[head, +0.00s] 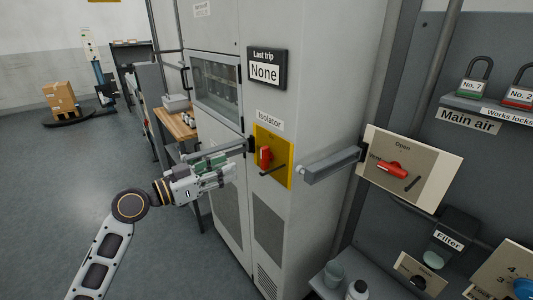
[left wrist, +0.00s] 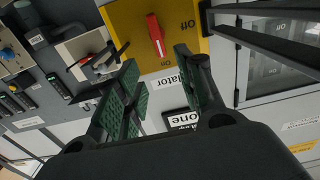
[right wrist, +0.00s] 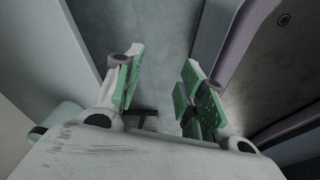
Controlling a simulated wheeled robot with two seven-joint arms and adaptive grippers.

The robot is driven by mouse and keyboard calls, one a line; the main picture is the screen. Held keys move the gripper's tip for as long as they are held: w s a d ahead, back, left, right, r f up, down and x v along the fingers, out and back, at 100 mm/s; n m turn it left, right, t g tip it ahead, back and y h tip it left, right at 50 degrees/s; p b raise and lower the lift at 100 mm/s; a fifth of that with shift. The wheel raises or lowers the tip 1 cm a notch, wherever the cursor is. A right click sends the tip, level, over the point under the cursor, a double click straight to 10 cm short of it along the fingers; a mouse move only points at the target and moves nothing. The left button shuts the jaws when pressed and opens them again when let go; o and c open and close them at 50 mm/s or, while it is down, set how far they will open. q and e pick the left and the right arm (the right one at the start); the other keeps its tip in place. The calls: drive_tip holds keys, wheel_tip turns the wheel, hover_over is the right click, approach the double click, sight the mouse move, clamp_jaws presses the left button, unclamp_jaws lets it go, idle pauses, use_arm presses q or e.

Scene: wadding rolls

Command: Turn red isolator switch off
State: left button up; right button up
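The red isolator switch (head: 265,157) sits upright on a yellow plate (head: 284,172) on the grey cabinet, under an "Isolator" label. In the left wrist view the red switch (left wrist: 156,35) is ahead of the fingers; its lower end points at a small upside-down word that looks like "on", and "off" is printed to its right. My left gripper (head: 228,172) is left of the plate; in its wrist view the green-padded fingers (left wrist: 158,75) are spread, empty and apart from the switch. My right gripper (right wrist: 163,62) shows only in its own wrist view, open and empty.
Grey bars stick out on both sides of the yellow plate, the right one (head: 330,166) nearest. A cream "Main air" panel with another red handle (head: 391,169) is to the right. Padlocks (head: 472,82) stand on a shelf.

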use_arm(q)
drive_tip(key=shift+s+a+r, duration=0.1)
use_arm(e)
drive_tip(key=shift+s, duration=0.15)
use_arm(q)
drive_tip(key=p, duration=0.3)
approach(261, 154)
drive_tip(key=shift+x, duration=1.45)
drive_tip(key=p+x, duration=0.2)
drive_tip(key=x, duration=0.4)
drive_tip(key=shift+r, duration=0.1)
drive_tip(key=shift+p+x, duration=0.35)
drive_tip(key=shift+x, duration=0.5)
use_arm(e)
drive_tip(key=s+a+r, duration=0.2)
drive_tip(key=s+r, duration=0.2)
drive_tip(key=s, duration=0.1)
drive_tip(key=shift+s+g, duration=0.3)
drive_tip(key=shift+s, duration=0.05)
